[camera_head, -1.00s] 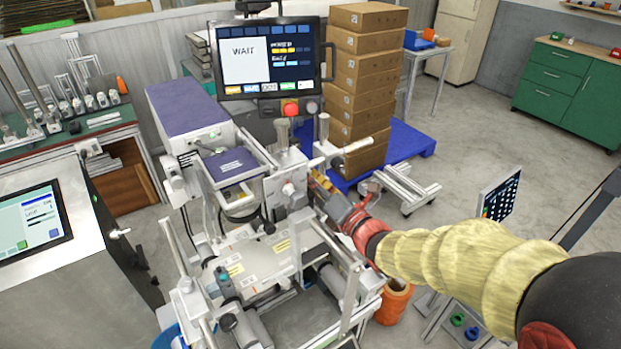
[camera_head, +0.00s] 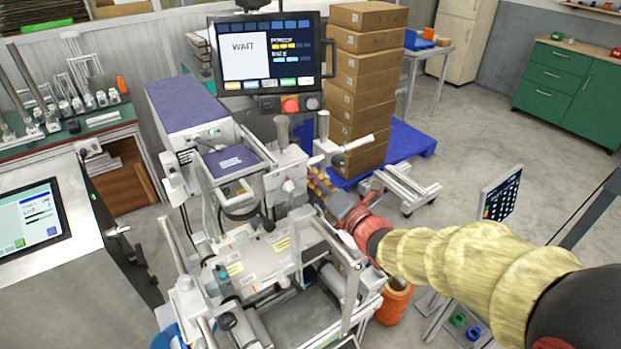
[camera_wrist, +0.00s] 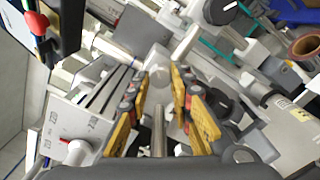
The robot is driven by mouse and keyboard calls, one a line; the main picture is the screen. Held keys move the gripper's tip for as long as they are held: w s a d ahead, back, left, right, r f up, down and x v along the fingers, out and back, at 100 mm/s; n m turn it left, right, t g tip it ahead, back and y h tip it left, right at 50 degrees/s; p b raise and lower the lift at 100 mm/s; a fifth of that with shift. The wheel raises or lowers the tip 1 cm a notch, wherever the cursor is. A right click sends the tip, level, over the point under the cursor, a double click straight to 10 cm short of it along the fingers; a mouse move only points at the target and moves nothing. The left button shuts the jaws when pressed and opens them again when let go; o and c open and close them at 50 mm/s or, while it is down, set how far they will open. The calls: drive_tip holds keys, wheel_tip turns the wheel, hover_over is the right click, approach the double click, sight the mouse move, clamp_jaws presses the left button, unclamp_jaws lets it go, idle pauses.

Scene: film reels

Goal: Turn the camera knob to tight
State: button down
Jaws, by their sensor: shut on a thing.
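The camera knob appears to be the pale grey round piece (camera_wrist: 157,62) between my fingertips in the wrist view. In the head view a light grey knob (camera_head: 289,187) sits on the front of the white machine head, close to my fingertips. My gripper (camera_wrist: 158,76) has yellow pads on either side of the grey piece and is shut on it. It also shows in the head view (camera_head: 314,182), reaching in from the right. A metal rod (camera_wrist: 158,130) shows between the fingers, nearer the palm. The knob's markings and turn angle cannot be read.
The monitor (camera_head: 267,55) reads WAIT above the machine, with a red button (camera_head: 291,105) below it. Metal frame posts (camera_head: 355,290) stand close under my arm. Stacked boxes (camera_head: 362,85) stand on a blue pallet (camera_head: 410,140) behind. Open floor lies at the right.

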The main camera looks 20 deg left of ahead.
drive_tip(key=shift+m+b, duration=0.6)
drive_tip(key=shift+m, duration=7)
drive_tip(key=c, duration=1.6)
unclamp_jaws()
drive_tip(key=shift+r, duration=0.15)
